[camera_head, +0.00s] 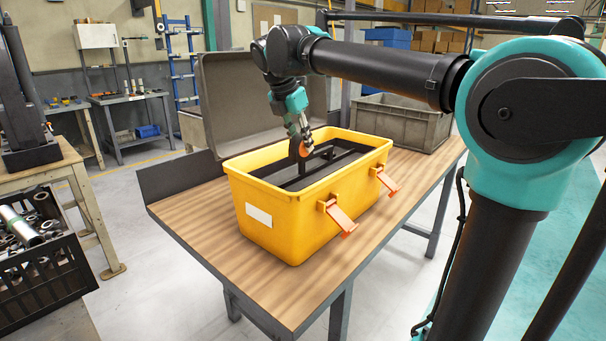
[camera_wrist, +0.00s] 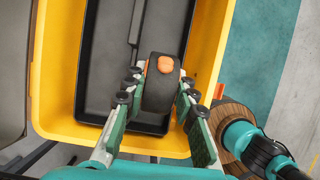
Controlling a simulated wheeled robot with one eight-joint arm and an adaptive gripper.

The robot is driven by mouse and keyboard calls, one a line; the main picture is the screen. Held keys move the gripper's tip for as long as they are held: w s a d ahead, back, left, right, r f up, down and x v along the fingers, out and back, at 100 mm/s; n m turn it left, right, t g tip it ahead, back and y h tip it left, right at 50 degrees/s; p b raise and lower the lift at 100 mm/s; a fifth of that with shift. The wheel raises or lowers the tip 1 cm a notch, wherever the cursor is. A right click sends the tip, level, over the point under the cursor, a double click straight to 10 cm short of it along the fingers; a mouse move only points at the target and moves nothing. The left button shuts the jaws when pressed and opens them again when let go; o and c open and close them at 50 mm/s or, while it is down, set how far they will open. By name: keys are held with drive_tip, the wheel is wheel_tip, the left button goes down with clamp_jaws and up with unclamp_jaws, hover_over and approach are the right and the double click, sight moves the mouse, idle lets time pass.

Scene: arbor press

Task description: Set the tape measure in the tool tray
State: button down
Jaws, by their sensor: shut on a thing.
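The tape measure (camera_wrist: 161,92) is black with an orange button and sits between the fingers of my gripper (camera_wrist: 158,88). In the head view the tape measure (camera_head: 304,151) shows as an orange and dark shape at the fingertips of my gripper (camera_head: 300,143). The gripper is shut on it. The black tool tray (camera_wrist: 105,62) lies inside the yellow toolbox (camera_head: 270,215), and it also shows in the head view (camera_head: 345,160). The tape measure is over the tray in the wrist view. I cannot tell whether it touches the tray floor.
The toolbox stands on a wooden bench (camera_head: 185,215), its grey lid (camera_head: 250,100) open behind. Orange latches (camera_head: 338,218) hang on its front side. A grey crate (camera_head: 400,122) stands at the bench's back right. The bench's front left is clear.

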sight(293, 148)
wheel_tip(293, 148, down, 10)
drive_tip(key=shift+r, duration=0.15)
idle(0.3)
drive_tip(key=c, duration=1.5)
unclamp_jaws()
drive_tip(key=v, duration=1.2)
drive_tip(key=shift+s, duration=0.1)
